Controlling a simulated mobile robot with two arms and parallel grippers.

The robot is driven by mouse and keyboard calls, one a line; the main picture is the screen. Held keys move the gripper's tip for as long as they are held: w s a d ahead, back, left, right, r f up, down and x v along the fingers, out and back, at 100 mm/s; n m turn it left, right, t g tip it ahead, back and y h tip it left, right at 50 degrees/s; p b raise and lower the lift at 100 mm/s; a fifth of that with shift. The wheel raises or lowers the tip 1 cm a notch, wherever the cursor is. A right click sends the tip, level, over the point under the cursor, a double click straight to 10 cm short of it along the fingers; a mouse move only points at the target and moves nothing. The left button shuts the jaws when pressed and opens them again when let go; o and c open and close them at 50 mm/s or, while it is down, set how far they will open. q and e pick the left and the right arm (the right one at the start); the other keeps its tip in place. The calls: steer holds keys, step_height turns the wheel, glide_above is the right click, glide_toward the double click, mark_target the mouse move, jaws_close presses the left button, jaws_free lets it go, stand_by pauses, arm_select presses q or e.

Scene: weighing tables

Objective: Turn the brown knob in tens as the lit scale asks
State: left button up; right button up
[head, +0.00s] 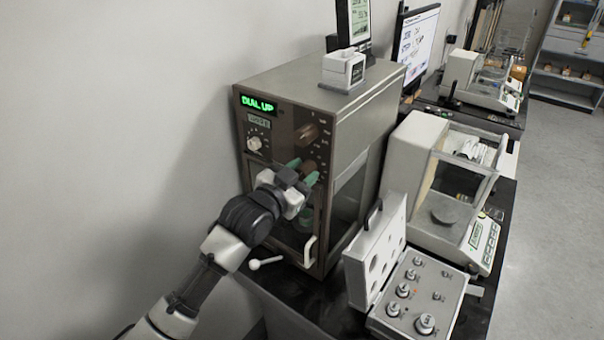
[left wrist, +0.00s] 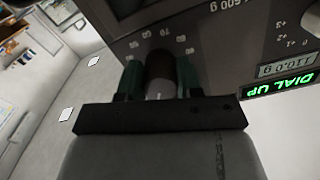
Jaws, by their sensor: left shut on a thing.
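The scale (head: 345,95) is a tall grey cabinet with a brown front panel. Its lit green display (head: 258,104) reads DIAL UP, also seen upside down in the left wrist view (left wrist: 280,86). A small grey readout (left wrist: 287,65) beside it seems to read 110.0 g, inverted. My left gripper (head: 303,171) is shut on the lower brown knob (left wrist: 160,72), one green finger on each side. Marks such as 60, 70, 80 and 90 ring this knob. A second brown knob (head: 306,133) sits above it, free. My right gripper is not in view.
A small white device (head: 343,69) stands on top. An open weight case (head: 375,255) and another balance (head: 412,150) stand to the right.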

arm_select(q)
steer(key=o, duration=0.9)
steer(key=b+v, duration=0.3)
steer(key=v, duration=0.8)
steer(key=shift+w, duration=0.1)
stand_by(0.7)
